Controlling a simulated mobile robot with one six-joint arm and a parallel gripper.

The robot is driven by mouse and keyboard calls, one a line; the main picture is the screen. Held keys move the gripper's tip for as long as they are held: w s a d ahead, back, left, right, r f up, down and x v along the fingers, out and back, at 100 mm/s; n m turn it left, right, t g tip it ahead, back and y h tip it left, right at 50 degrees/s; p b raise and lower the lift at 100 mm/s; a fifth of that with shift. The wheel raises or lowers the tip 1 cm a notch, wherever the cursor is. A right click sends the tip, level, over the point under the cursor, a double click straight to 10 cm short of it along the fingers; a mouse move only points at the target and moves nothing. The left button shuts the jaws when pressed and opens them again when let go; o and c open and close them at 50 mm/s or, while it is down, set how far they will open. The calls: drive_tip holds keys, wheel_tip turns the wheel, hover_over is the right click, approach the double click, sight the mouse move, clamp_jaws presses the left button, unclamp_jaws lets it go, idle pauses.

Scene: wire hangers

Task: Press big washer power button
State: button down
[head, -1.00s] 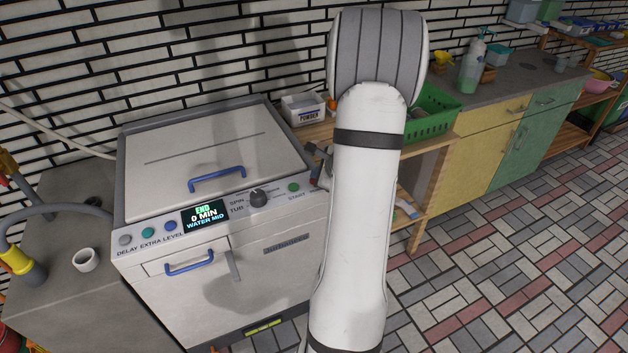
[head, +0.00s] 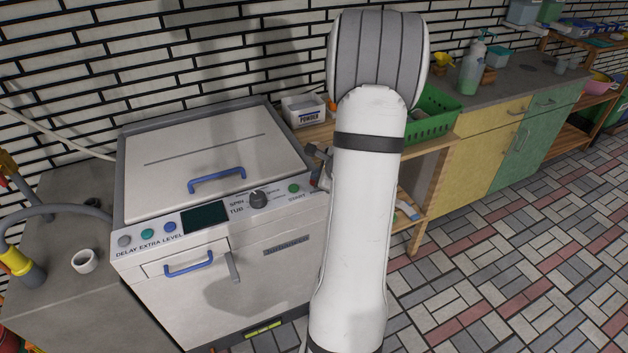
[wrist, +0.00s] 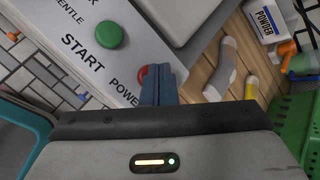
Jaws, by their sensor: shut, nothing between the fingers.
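The big washer (head: 290,278) is a white machine with a control panel, and its display (head: 203,217) is dark. In the wrist view, the red power button (wrist: 141,75) sits beside the "POWER" label, partly covered by my fingers. My gripper (wrist: 162,72) is shut, with its blue fingertips at the button, touching or very close to it. I cannot tell whether the button is pushed in. The green start button (wrist: 111,34) is to its left. In the head view my arm hides the power button and most of the gripper.
A white powder box (head: 303,111) and a green basket (head: 434,118) stand on the wooden shelf right of the washer. A white cup (head: 84,261) stands on the grey surface at left. The tiled floor at right is clear.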

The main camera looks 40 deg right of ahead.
drive_tip(key=shift+r, duration=0.65)
drive_tip(key=shift+r+p, duration=0.1)
drive_tip(key=shift+p, duration=0.2)
wheel_tip(320, 180, up, 5)
drive_tip(key=p, duration=0.3)
idle(0.5)
